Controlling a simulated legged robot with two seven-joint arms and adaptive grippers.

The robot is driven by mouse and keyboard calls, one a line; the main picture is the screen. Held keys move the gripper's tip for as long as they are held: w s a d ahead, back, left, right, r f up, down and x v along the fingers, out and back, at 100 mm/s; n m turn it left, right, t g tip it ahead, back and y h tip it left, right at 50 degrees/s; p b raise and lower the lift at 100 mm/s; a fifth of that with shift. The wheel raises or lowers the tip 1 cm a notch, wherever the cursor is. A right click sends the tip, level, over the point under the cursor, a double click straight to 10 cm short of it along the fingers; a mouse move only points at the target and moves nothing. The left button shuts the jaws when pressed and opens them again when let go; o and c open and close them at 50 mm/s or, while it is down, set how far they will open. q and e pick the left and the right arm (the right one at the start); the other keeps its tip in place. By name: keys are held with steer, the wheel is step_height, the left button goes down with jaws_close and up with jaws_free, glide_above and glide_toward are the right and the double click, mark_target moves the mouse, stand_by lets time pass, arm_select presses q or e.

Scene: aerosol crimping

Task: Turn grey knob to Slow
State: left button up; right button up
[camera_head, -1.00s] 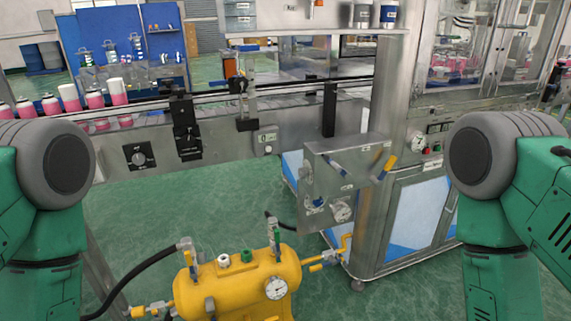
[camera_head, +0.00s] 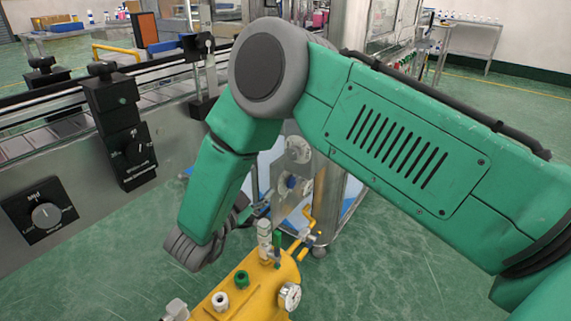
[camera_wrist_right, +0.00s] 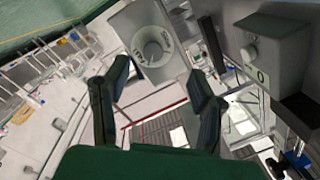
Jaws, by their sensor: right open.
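A round grey knob (camera_head: 45,215) sits on a square black plate with white lettering, on the conveyor's side at the left of the head view. My left gripper is not in view.
A black control box (camera_head: 135,155) with a black knob stands on the conveyor side. A yellow tank (camera_head: 250,295) with valves and a gauge (camera_head: 289,297) is below my forearm. Green floor (camera_head: 110,270) is open between conveyor and tank.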

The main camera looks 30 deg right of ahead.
mark_target(291, 154)
steer(key=w+d+b, duration=0.1)
steer(key=d, duration=0.3)
steer(key=w+d+r+m+g, duration=0.1)
steer(key=d, duration=0.3)
steer(key=w+d+m+h+b, duration=0.1)
steer(key=w+d, duration=0.1)
steer(key=d, duration=0.2)
steer(key=shift+r+g+b, duration=0.15)
steer(key=shift+g+b, duration=0.2)
steer(key=shift+g, duration=0.05)
steer(key=shift+w+d, duration=0.15)
steer(key=shift+d, duration=0.4)
steer(key=shift+a+r, duration=0.1)
steer(key=shift+a, duration=0.3)
steer(key=shift+c, duration=0.8)
steer(key=c, duration=1)
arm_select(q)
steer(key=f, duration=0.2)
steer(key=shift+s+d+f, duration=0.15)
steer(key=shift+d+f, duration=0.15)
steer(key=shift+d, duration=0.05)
